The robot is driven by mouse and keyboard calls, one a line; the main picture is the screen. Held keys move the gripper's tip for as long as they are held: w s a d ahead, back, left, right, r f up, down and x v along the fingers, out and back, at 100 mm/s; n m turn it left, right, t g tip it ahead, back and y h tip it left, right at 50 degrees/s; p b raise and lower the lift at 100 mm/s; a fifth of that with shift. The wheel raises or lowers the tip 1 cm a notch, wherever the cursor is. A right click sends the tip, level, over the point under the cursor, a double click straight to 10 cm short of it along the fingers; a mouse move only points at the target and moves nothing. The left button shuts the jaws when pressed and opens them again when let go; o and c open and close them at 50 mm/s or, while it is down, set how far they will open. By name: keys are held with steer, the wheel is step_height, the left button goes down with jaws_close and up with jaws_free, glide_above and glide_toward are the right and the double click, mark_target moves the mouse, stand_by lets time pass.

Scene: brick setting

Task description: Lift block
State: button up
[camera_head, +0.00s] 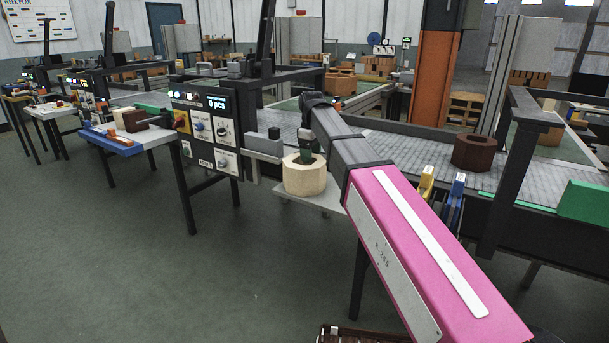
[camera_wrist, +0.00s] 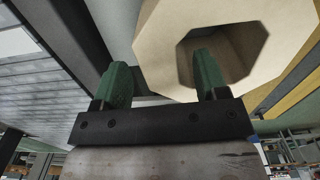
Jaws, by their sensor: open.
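A cream octagonal block (camera_head: 305,180) with a wide hole in its top stands upright on a small light grey shelf (camera_head: 318,203) beside the control panel. My gripper (camera_head: 306,157) is right at the top of the block, pointing down. In the wrist view, my gripper (camera_wrist: 160,70) has its two green fingers spread apart. The right finger overlaps the hole of the block (camera_wrist: 156,45), and the left finger is outside its wall. I cannot tell how deep the right finger reaches or whether either finger touches the block.
A dark control panel (camera_head: 205,130) stands just left of the shelf. A conveyor (camera_head: 400,146) runs behind, bearing a dark brown block (camera_head: 474,153). Blue and yellow clamp-like parts (camera_head: 455,195) stand to the right of my arm. The green floor (camera_head: 130,250) at front left is clear.

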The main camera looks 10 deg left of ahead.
step_height(320, 180, down, 4)
steer(key=shift+d+f, duration=0.1)
jaws_close()
steer(key=shift+r, duration=0.2)
